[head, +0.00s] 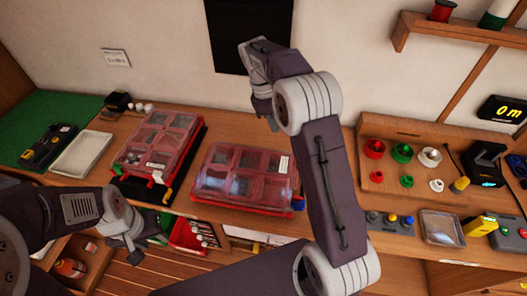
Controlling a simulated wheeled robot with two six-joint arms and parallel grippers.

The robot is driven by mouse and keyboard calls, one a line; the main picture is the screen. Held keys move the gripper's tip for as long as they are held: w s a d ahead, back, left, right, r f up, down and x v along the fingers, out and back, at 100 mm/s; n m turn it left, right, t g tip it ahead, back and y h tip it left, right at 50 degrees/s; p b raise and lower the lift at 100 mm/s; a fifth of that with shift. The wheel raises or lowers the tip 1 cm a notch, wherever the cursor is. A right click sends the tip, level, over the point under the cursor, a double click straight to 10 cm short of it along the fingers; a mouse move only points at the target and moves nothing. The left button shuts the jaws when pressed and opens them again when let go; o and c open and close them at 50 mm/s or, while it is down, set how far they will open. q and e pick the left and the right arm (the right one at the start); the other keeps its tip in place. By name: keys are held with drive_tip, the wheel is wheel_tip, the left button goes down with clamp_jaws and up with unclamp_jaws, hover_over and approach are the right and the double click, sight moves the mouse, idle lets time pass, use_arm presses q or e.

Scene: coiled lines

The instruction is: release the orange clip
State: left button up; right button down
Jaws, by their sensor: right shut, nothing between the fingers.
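I cannot pick out an orange clip for certain. Two red cases with clear lids lie on the bench: a left case (156,146) and a middle case (243,178), both with lids down. Small coloured parts, too small to tell, show at their front edges. My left gripper (130,246) is low at the left, in front of the bench edge and apart from both cases; its finger gap is unclear. My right gripper (268,112) is raised above and behind the middle case, shut and empty. My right arm hides the bench to the right of that case.
A wooden tray (405,140) with red, green and white spools is at the right. A clear box (442,228) and a yellow device (480,227) are near the front right. A white tray (82,154) is at the left. Open drawers with a red bin (185,236) are below.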

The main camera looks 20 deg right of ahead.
sight(290, 160)
drive_tip(key=shift+g, duration=0.3)
drive_tip(key=x, duration=0.4)
drive_tip(key=w+x, duration=0.1)
drive_tip(key=x, duration=0.4)
drive_tip(key=a+x, duration=0.1)
drive_tip(key=x, duration=0.4)
drive_tip(key=shift+w+f+p, duration=0.15)
drive_tip(key=shift+f+p, duration=0.2)
drive_tip(key=shift+s+d+r+p, duration=0.1)
drive_tip(key=shift+s+d+p, duration=0.2)
drive_tip(key=shift+d, duration=0.2)
drive_tip(key=shift+s+d+p, duration=0.15)
drive_tip(key=shift+s+d, duration=0.15)
drive_tip(key=shift+d, duration=0.25)
drive_tip(key=shift+s+d, duration=0.4)
drive_tip(key=shift+d, duration=0.3)
use_arm(q)
drive_tip(key=shift+s+a+r, duration=0.1)
drive_tip(key=shift+a+r, duration=0.05)
drive_tip(key=shift+r, duration=0.75)
drive_tip(key=shift+a, duration=0.1)
use_arm(e)
drive_tip(key=shift+a, duration=0.1)
